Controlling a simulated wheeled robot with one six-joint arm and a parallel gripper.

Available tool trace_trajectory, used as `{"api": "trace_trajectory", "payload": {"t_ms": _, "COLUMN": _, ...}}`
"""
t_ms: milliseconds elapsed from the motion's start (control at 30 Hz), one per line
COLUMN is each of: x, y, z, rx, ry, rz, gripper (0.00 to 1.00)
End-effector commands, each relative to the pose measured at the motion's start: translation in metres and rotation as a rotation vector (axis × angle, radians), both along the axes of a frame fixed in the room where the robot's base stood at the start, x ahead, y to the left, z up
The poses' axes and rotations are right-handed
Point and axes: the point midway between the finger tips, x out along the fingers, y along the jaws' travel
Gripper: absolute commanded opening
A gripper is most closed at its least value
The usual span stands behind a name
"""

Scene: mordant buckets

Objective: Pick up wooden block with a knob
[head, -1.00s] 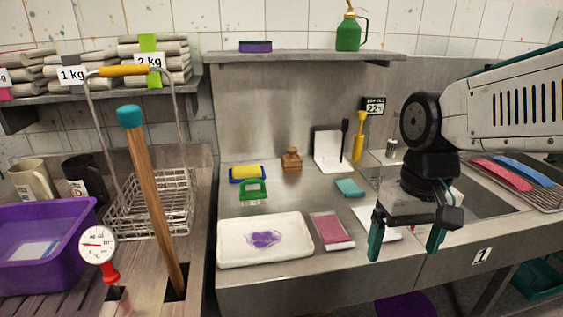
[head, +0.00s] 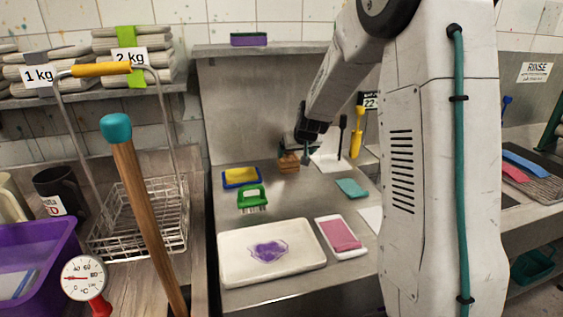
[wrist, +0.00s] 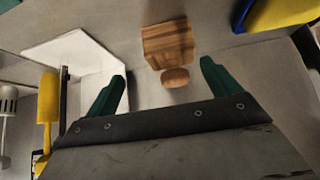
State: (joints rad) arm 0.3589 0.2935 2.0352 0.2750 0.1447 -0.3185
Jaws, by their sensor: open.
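The wooden block with a knob (head: 289,164) stands on the steel counter near the back wall in the head view, partly hidden by my gripper. In the wrist view the block (wrist: 168,43) lies ahead of the fingertips, with its round knob (wrist: 175,77) on the side toward my gripper. My gripper (wrist: 162,75) is open and empty, its two green fingers apart on either side of the knob. I see no finger touching the block. In the head view my gripper (head: 300,152) is small and mostly hidden by my own arm.
A blue tray with a yellow sponge (head: 241,177) and a green brush (head: 252,198) sit left of the block. A white board (head: 328,160) and yellow tool (head: 357,135) stand to its right. A white tray (head: 230,272) lies in front. A shelf (head: 230,50) runs above.

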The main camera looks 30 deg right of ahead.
Motion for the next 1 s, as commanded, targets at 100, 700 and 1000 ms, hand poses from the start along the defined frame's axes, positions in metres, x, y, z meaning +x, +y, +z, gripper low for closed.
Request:
{"api": "trace_trajectory", "payload": {"t_ms": 100, "x": 0.011, "y": 0.010, "z": -0.012, "rx": -0.001, "ry": 0.005, "rz": 0.021, "gripper": 0.89}}
{"api": "trace_trajectory", "payload": {"t_ms": 700, "x": 0.044, "y": -0.001, "z": -0.060, "rx": 0.000, "ry": 0.003, "rz": 0.019, "gripper": 0.89}}
{"api": "trace_trajectory", "payload": {"t_ms": 1000, "x": 0.043, "y": -0.003, "z": -0.059, "rx": 0.000, "ry": 0.004, "rz": 0.018, "gripper": 0.42}}
